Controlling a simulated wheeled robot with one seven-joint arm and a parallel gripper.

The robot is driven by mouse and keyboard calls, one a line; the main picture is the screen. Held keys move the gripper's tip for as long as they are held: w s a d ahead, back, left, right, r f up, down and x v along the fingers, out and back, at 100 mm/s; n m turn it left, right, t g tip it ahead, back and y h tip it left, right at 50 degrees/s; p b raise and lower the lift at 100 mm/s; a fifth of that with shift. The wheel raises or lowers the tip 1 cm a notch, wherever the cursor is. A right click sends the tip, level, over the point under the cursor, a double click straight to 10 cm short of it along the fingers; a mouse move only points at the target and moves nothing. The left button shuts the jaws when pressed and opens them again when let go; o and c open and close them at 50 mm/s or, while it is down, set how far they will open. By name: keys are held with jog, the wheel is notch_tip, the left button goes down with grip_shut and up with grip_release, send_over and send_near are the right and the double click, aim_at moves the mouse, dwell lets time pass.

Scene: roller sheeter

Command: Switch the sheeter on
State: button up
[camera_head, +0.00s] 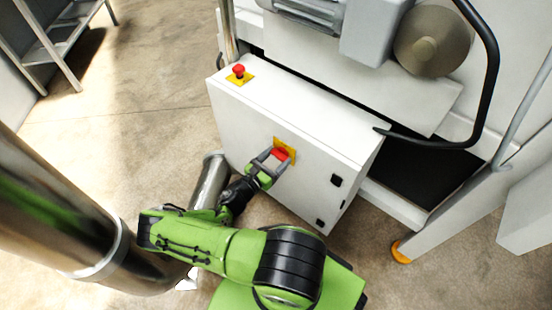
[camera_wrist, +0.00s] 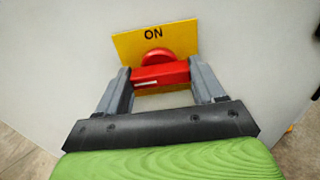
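The sheeter's white control cabinet (camera_head: 290,115) fills the middle of the head view. On its front is a yellow plate (camera_wrist: 184,37) marked "ON" at its top edge, with a red rotary switch (camera_wrist: 160,73) on it. The switch also shows in the head view (camera_head: 280,154). Its red bar lies level across the plate. My gripper (camera_wrist: 160,76) faces the switch, with one grey finger at each end of the red bar. The fingers look close to or touching the bar's ends; I cannot tell whether they press on it.
A red emergency button (camera_head: 238,71) on a yellow base sits on the cabinet's top. A motor housing (camera_head: 375,30) and a black curved bar (camera_head: 494,70) are above and right. A metal rack (camera_head: 60,45) stands at the far left.

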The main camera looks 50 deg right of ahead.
jog(key=shift+c, duration=0.9)
jog(key=shift+m, duration=0.3)
jog(key=m, duration=0.3)
jog(key=shift+m, duration=0.3)
jog(key=m, duration=0.4)
jog(key=shift+m, duration=0.3)
jog(key=m, duration=0.4)
jog(key=shift+s, duration=0.1)
jog(key=shift+f+m, duration=0.1)
jog(key=shift+m, duration=2.4)
jog(key=o, duration=1)
